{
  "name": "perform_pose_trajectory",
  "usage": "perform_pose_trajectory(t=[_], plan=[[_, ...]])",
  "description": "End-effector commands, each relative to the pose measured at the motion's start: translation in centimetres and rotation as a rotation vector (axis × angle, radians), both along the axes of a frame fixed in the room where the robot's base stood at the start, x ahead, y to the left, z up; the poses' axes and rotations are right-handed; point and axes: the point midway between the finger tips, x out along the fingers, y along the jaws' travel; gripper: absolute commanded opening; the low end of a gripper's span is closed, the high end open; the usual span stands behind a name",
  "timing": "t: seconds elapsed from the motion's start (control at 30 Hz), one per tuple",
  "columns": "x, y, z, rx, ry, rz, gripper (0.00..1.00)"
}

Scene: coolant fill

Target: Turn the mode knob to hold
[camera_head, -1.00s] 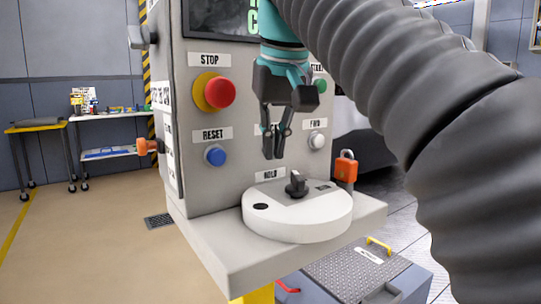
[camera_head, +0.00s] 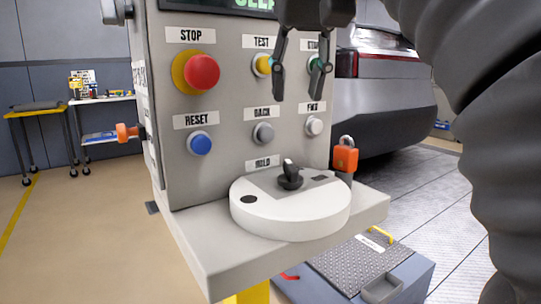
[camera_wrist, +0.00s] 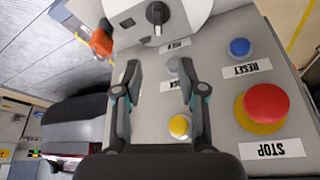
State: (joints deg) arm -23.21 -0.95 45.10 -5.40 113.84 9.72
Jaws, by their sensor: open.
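The mode knob (camera_head: 290,175) is black with a light pointer mark and stands on a round white base (camera_head: 290,217) on the console's ledge. The HOLD label (camera_head: 264,162) is on the panel just behind it. In the wrist view the knob (camera_wrist: 157,14) is at the top, beyond the fingertips. My gripper (camera_head: 298,97) is open and empty, above the knob and in front of the upper button rows. Its two fingers also show in the wrist view (camera_wrist: 154,78), spread apart, with panel buttons visible between and beyond them. Nothing touches the knob.
The panel carries a red STOP button (camera_head: 202,72), a blue RESET button (camera_head: 200,144) and several smaller buttons. An orange padlock (camera_head: 345,157) stands right of the base. A grey car (camera_head: 385,85) is behind at right. Open floor lies left.

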Motion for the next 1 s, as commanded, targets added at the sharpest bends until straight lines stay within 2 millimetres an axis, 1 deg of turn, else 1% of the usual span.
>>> perform_pose_trajectory(t=[0.17, 0.27, 0.57, 0.8, 1.0], plan=[[0.5, -0.2, -1.1, 0.0, 0.001, -0.006, 0.41], [0.8, -0.1, -2.1, 0.0, 0.001, -0.004, 0.41], [2.4, 0.3, -6.1, 0.0, 0.003, -0.001, 0.41], [3.9, 0.7, -10.0, 0.001, 0.002, -0.001, 0.41], [4.8, 0.8, -12.0, 0.001, 0.001, 0.0, 0.41]])
